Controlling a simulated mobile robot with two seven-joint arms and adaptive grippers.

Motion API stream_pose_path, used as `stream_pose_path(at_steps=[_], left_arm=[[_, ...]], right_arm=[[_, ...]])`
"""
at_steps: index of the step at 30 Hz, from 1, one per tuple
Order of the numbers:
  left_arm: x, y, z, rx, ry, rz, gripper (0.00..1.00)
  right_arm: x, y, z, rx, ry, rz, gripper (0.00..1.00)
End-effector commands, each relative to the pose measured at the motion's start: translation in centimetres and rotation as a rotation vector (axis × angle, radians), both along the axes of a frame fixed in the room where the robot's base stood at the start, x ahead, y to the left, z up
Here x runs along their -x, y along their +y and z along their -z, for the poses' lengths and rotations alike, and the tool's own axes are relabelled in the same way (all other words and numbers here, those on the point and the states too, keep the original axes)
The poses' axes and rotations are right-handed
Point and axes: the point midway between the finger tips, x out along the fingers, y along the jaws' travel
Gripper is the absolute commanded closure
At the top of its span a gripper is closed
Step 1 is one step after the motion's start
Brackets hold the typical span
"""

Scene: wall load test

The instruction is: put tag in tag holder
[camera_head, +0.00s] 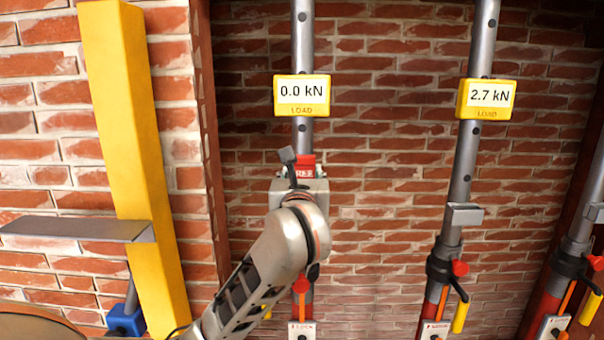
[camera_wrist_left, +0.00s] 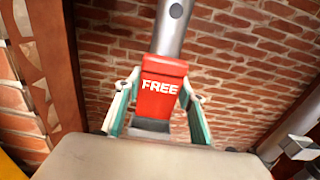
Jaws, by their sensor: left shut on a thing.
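A red tag (camera_head: 303,168) with white lettering is at the left grey post, below its load display; in the left wrist view the tag (camera_wrist_left: 160,88) reads FREE. My left gripper (camera_head: 299,184) is shut on it, with one teal-lined finger on each side. The tag stands upright in front of the post. A grey piece (camera_wrist_left: 150,127), perhaps the tag holder, shows just under the tag in the wrist view. I cannot tell whether the tag sits in it or only in front of it. My arm hides that part in the head view. My right gripper is not in view.
The left display (camera_head: 302,93) reads 0.0 kN. The right display (camera_head: 487,98) reads 2.7 kN, on a post with an empty-looking grey bracket (camera_head: 465,214). A yellow beam (camera_head: 130,120) and grey shelf (camera_head: 80,228) stand at the left, before a brick wall.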

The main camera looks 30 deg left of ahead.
Motion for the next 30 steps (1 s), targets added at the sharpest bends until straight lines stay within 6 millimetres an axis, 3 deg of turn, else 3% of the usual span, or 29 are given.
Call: stream_pose_path(at_steps=[30], left_arm=[[0.0,0.0,1.5,-0.002,-0.001,0.0,0.81]], right_arm=[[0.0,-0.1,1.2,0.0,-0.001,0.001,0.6]])
